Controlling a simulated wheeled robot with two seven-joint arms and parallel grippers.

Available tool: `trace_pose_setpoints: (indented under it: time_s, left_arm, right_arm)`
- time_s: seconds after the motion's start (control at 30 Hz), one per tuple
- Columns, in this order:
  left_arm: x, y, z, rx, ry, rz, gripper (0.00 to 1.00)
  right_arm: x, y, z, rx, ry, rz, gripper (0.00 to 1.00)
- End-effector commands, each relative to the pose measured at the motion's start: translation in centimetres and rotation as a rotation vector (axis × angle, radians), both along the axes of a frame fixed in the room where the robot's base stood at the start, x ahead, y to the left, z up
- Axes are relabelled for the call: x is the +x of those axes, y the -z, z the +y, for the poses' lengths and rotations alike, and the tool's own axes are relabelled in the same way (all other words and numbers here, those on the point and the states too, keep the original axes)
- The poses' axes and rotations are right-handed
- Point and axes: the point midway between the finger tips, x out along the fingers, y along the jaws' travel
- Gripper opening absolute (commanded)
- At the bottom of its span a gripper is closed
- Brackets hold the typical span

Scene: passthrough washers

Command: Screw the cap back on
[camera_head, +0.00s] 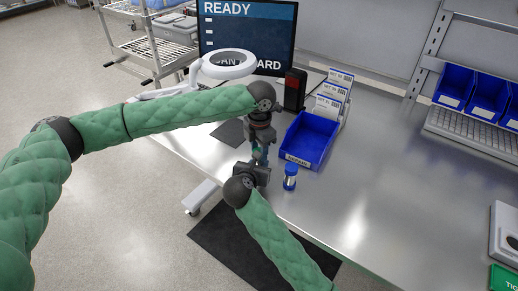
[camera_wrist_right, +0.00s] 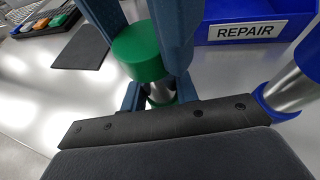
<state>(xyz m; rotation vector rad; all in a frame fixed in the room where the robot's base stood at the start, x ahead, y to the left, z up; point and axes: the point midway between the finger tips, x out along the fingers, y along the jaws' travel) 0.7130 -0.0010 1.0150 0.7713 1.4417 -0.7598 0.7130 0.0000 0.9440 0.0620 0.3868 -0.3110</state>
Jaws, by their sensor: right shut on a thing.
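My right gripper (camera_head: 257,165) is shut on a small bottle (camera_wrist_right: 160,92) with a clear or metallic body, held above the table's near edge. A green cap (camera_wrist_right: 138,55) sits at the bottle's top; I cannot tell whether its thread is engaged. My left gripper (camera_head: 259,150) comes down from above, and its two dark blue fingers close on the sides of the green cap, as the right wrist view shows. In the head view the bottle and cap are mostly hidden between the two grippers.
A blue-capped bottle (camera_head: 290,178) stands close to the right of my right gripper. A blue REPAIR bin (camera_head: 312,140) stands behind it. A monitor (camera_head: 247,35), ring lamp (camera_head: 228,62) and red-and-black device (camera_head: 295,90) are farther back.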

Motion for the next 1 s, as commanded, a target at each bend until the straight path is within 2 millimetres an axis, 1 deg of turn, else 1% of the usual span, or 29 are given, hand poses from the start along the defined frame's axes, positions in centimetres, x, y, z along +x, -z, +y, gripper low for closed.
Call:
trace_pose_setpoints:
  time_s: [0.03, 0.2, 0.23, 0.33, 0.67, 0.77, 1.0]
  left_arm:
    - [-0.1, 0.1, -0.2, -0.004, 0.004, 0.0, 0.17]
    - [-0.1, 0.1, -0.3, -0.004, 0.002, 0.001, 0.17]
    - [-0.1, 0.1, -0.3, -0.004, 0.002, 0.001, 0.4]
    - [-0.1, 0.1, -0.2, -0.004, 0.002, 0.0, 0.59]
    - [-0.1, 0.0, -0.1, -0.002, -0.001, 0.0, 0.59]
    - [0.0, -0.7, -0.1, -0.002, -0.001, 0.0, 0.59]
    - [0.0, -3.4, -0.1, -0.002, -0.002, -0.001, 0.59]
  right_arm:
    - [-0.3, 1.0, 0.1, -0.004, -0.003, 0.016, 0.0]
    - [-0.3, 1.0, 0.2, -0.003, -0.003, 0.016, 0.0]
    - [-0.3, 1.0, 0.2, -0.003, -0.003, 0.016, 0.0]
    - [-0.3, 1.0, 0.2, -0.003, -0.003, 0.016, 0.0]
    - [-0.2, 1.0, 0.1, -0.003, -0.002, 0.016, 0.0]
    - [-0.2, 1.0, 0.1, -0.003, -0.001, 0.016, 0.0]
    - [-0.2, 1.0, 0.1, -0.003, -0.001, 0.016, 0.0]
